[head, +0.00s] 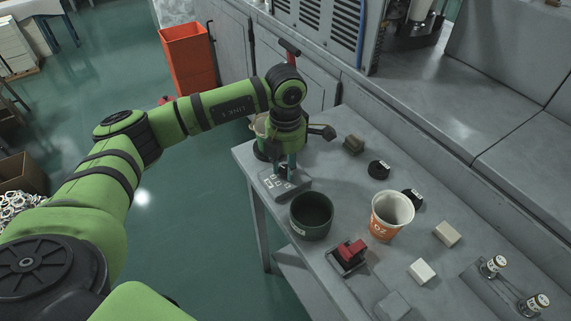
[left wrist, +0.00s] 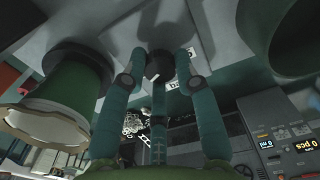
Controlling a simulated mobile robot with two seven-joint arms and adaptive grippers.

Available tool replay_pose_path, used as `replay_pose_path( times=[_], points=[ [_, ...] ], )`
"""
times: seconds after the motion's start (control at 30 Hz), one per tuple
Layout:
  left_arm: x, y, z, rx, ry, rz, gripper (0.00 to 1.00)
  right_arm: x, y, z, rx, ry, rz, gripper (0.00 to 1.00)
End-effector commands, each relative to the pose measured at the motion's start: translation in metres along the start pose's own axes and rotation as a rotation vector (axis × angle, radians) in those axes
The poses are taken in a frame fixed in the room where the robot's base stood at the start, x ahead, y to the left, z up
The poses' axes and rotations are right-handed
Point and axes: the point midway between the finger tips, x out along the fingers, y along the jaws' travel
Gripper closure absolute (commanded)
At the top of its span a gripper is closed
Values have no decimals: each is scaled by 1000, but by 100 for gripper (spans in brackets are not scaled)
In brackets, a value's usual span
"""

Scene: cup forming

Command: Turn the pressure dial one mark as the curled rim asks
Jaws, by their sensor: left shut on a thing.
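My left gripper (head: 284,170) reaches down over a small grey panel with white labels (head: 275,188) at the table's left end. In the left wrist view its teal fingers (left wrist: 160,62) are closed around a black round knob with a white mark (left wrist: 158,73), which looks like the pressure dial. The knob is mostly hidden by the fingers in the head view. A cup-like piece with a wavy cream rim (left wrist: 45,128) shows at the left of the left wrist view. Its dark green body is beside the fingers. The dial's scale cannot be read. My right gripper is not in view.
A dark green bin (head: 311,216) stands just right of the panel. An orange and white cup (head: 390,217), a red switch (head: 351,250), black discs (head: 378,169) and pale blocks (head: 421,271) are farther along the grey table. Digital displays (left wrist: 302,129) show in the left wrist view.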

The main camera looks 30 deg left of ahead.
Motion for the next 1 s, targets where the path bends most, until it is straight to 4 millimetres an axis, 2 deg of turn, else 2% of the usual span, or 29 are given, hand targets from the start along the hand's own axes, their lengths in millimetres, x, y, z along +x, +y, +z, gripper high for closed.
replay_pose_path(
  times=[0.03,0.07,0.47,0.57,1.0],
  points=[
    [-1,0,0,1,-1,1,57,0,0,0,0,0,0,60],
    [-1,0,0,1,-1,1,45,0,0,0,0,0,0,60],
    [-4,0,0,-1,-2,1,45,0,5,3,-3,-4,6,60],
    [-16,1,1,-1,-4,2,45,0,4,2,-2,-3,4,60],
    [-102,0,0,-1,-4,2,45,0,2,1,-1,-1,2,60]
  ],
)
